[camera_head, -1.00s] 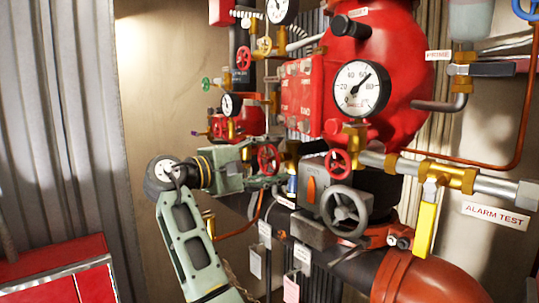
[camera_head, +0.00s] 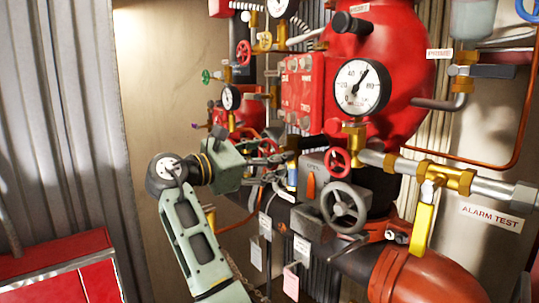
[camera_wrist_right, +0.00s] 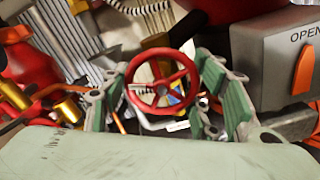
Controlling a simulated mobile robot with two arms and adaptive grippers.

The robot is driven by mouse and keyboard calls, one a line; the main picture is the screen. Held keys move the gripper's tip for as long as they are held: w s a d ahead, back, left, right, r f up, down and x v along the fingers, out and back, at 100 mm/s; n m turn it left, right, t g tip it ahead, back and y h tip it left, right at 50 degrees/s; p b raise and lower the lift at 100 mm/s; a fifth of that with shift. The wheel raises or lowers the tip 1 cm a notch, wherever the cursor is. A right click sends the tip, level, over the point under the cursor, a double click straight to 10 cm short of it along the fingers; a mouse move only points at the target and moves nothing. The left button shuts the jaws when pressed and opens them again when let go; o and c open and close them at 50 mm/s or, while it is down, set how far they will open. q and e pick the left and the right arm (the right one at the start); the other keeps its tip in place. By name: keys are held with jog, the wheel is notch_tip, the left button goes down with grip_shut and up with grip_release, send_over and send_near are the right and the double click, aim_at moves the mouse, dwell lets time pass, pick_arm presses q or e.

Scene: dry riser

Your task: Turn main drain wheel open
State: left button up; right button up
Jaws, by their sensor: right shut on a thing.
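A red spoked handwheel (camera_wrist_right: 162,82) sits between the green-padded fingers of my right gripper (camera_wrist_right: 167,92) in the right wrist view. The fingers close in at its left and right sides. In the head view my right gripper (camera_head: 278,163) reaches in from the left among the pipes, and its fingers largely hide the wheel they hold. No readable label marks the main drain wheel. Another red handwheel (camera_head: 337,162) and a larger grey handwheel (camera_head: 345,206) are to the right of the gripper, clear of it. My left gripper is out of view.
A grey box with an orange lever (camera_head: 311,187) reads OPEN. A pressure gauge (camera_head: 361,87), a yellow lever (camera_head: 423,230) and brass pipework crowd the right. Hanging tags (camera_head: 291,282) are below the gripper. A red cabinet (camera_head: 60,270) stands lower left.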

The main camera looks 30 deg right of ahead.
jog(key=n, duration=0.4)
jog(key=shift+n, duration=0.3)
jog(key=shift+f+n, duration=0.15)
jog(key=shift+n, duration=1.25)
jog(key=o, duration=1.2)
jog(key=shift+a, duration=0.2)
jog(key=a, duration=0.7)
jog(key=s+a, duration=0.1)
jog(key=a, duration=0.3)
jog(key=shift+a, duration=0.3)
